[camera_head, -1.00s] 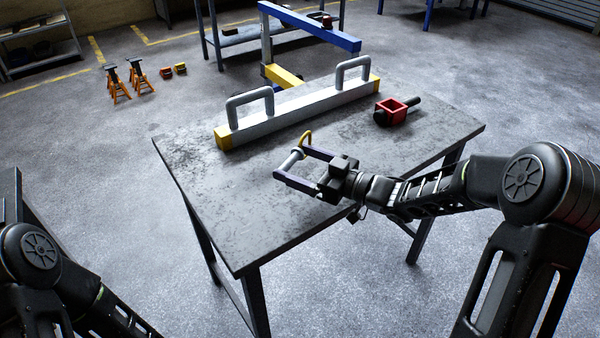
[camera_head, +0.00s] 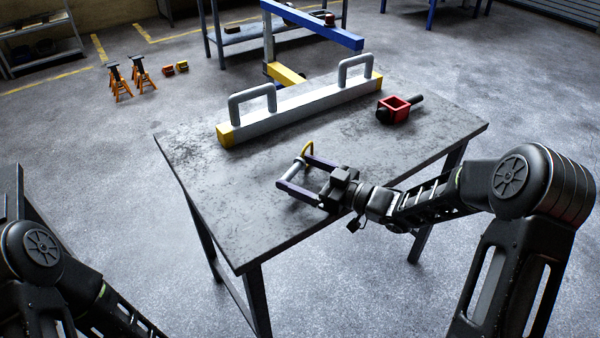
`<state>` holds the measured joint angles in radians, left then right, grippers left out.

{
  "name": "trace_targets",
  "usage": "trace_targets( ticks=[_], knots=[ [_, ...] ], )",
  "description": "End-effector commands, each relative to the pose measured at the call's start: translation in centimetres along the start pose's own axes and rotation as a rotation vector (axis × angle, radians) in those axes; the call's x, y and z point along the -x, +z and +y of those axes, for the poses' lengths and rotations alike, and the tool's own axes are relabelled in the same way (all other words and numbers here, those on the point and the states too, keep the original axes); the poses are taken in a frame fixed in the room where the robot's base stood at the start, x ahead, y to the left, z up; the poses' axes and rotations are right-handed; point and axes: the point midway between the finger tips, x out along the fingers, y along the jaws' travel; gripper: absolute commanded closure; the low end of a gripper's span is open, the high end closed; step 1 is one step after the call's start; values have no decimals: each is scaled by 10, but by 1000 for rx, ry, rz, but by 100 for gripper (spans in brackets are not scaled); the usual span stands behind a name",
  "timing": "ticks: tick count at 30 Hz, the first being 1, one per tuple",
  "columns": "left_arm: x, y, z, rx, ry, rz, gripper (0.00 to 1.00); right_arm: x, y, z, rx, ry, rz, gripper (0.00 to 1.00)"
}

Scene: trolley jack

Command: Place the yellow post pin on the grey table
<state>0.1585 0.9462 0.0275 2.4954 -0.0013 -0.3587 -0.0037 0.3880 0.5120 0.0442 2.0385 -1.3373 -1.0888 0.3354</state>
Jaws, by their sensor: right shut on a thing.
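The yellow post pin (camera_head: 296,169) has a grey shaft and a yellow bent handle at its far end. My left gripper is out of view; only part of my left arm shows at the lower left.
A long grey beam (camera_head: 305,107) with two handles and yellow ends lies along the table's far side. A red square collar with a dark handle (camera_head: 395,109) lies at the right. The table's left and front parts are clear. A blue frame (camera_head: 310,25) stands behind.

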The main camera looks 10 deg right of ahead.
Motion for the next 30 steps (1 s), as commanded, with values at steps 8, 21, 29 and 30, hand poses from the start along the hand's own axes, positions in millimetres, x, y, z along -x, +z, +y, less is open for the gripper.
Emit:
trace_targets(
  ticks=[8,21,29,30],
  knots=[
    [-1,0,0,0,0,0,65,0,1,0,0,0,0,0],
    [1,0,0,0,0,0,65,21,-2,1,0,3,-1,0],
    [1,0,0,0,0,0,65,74,-2,1,0,4,-1,0],
    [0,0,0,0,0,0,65,82,-2,1,1,3,-1,0]
  ],
)
